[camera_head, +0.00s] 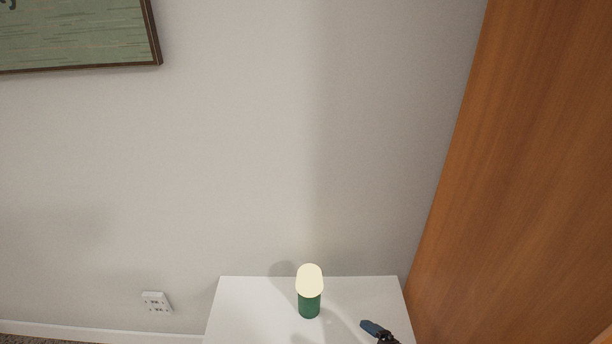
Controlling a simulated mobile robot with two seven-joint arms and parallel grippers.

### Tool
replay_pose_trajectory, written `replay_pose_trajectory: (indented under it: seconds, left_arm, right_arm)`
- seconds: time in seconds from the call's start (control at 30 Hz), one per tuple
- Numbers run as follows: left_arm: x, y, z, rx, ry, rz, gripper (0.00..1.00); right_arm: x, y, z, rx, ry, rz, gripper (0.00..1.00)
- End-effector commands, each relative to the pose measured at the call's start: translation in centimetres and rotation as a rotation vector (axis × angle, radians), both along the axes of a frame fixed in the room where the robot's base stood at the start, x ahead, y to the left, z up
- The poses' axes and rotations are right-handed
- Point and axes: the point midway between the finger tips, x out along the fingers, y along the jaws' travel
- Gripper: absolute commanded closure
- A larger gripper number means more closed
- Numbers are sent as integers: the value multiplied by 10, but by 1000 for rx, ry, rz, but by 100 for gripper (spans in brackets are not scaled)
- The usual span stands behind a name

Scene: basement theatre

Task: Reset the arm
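A gripper (378,332), which looks like my right one, shows only in part at the bottom edge, right of centre. A dark blue part and a black part of it are visible, over the white cabinet top; the rest is cut off. I cannot tell whether it is open or shut. My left gripper is not in view. A small lit lamp (309,292) with a cream rounded shade and a green base stands upright on the cabinet, left of the gripper and apart from it.
The white cabinet (240,310) stands against the grey wall (230,160). A tall wooden panel (525,170) rises close on the right. A wall socket (156,302) is at lower left and a framed picture (75,35) at upper left. The cabinet top left of the lamp is clear.

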Motion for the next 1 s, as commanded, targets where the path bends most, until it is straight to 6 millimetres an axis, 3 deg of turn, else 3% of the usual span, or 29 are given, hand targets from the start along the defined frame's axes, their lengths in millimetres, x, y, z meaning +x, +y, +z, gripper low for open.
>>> replay_pose_trajectory:
  seconds: [0.03, 0.2, 0.7, 0.83, 1.0]
  left_arm:
    - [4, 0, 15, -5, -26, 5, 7]
    - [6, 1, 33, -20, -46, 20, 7]
    - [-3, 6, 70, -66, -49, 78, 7]
    - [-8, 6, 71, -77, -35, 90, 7]
    - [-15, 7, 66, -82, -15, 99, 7]
  right_arm:
    - [-11, -9, 17, -99, -58, 7, 12]
    - [-59, -40, 31, -493, -215, 61, 12]
    - [-208, -128, 97, -1617, -505, 398, 12]
    - [-235, -142, 111, -1808, -531, 498, 12]
    - [-252, -150, 119, -1925, -544, 573, 12]
